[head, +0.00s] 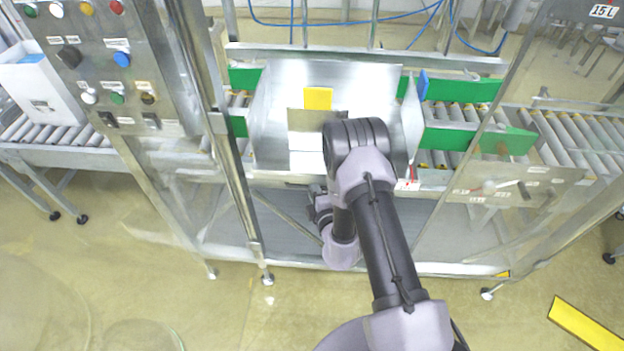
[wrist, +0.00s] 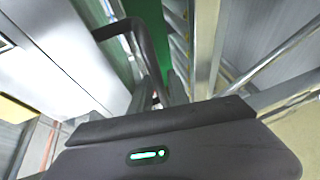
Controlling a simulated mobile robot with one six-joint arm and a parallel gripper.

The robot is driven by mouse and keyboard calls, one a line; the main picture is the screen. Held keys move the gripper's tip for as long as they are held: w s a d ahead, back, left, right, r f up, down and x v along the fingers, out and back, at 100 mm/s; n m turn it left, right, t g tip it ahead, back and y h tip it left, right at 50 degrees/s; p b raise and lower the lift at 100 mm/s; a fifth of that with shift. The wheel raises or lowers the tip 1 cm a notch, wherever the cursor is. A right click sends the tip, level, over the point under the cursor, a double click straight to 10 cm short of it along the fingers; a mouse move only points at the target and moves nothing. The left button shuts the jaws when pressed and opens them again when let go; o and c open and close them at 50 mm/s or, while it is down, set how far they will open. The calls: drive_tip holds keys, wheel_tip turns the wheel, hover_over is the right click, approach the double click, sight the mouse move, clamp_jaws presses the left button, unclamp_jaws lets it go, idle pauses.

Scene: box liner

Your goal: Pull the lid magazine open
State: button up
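The lid magazine appears to be the grey sheet-metal housing (head: 276,100) in the middle of the machine in the head view. It has upright side walls, and a yellow label (head: 318,98) shows at its back. My arm covers its lower right part. My gripper (head: 319,199) is near the housing's front edge, mostly hidden by my wrist.
Roller conveyors (head: 570,140) run along both sides, with green guides (head: 460,138) near the housing. A control panel (head: 100,70) and a steel post (head: 215,130) stand at left. A lever plate (head: 515,187) is at right. Open floor lies in front.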

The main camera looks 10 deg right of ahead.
drive_tip(key=shift+a, duration=0.1)
clamp_jaws()
idle(1.4)
